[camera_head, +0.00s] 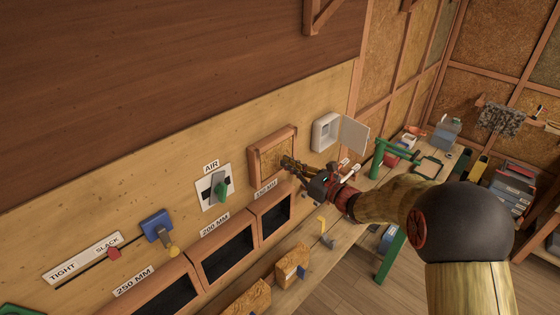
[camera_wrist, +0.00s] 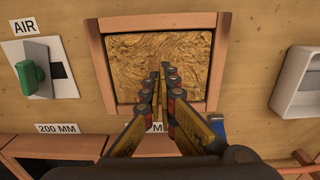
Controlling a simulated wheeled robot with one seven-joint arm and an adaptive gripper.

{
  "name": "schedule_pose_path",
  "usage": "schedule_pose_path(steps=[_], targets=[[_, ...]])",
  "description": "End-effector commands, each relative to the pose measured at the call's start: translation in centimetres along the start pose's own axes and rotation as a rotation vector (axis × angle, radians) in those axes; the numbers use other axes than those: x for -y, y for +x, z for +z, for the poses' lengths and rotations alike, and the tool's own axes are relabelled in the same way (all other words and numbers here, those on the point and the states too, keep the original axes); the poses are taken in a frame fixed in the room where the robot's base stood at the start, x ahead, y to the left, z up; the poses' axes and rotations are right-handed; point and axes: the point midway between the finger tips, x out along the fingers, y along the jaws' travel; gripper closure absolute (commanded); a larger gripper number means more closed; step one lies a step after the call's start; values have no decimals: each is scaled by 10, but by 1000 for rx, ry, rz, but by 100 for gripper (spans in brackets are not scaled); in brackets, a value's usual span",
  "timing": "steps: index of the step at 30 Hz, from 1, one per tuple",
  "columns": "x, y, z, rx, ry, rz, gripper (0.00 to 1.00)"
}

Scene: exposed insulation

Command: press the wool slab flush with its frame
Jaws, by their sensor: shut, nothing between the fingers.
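The wool slab (camera_wrist: 130,64) is a golden-brown, fibrous square inside a reddish wooden frame (camera_wrist: 214,62) on the panel. In the head view the slab (camera_head: 272,160) shows within its frame (camera_head: 270,135), partly hidden by my gripper. My gripper (camera_wrist: 160,72) is shut and empty, its fingertips in front of the slab's middle. It also shows in the head view (camera_head: 287,162), reaching in from the right. I cannot tell whether the fingertips touch the slab, or how far the slab stands from the frame's face.
An AIR plate with a green handle (camera_head: 221,190) is left of the frame. An open white box (camera_head: 326,132) is to its right. Open bins (camera_head: 226,250) labelled in millimetres lie below. A bench with a green clamp (camera_head: 378,155) extends right, and wool blocks (camera_head: 292,262) lie in front.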

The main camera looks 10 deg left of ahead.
Motion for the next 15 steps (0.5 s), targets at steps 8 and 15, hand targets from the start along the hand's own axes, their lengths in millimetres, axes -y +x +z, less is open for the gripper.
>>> schedule_pose_path(steps=[8,15], targets=[[0,-21,-1,-1,1,-1,100],[0,-38,-1,-1,1,-2,100]])
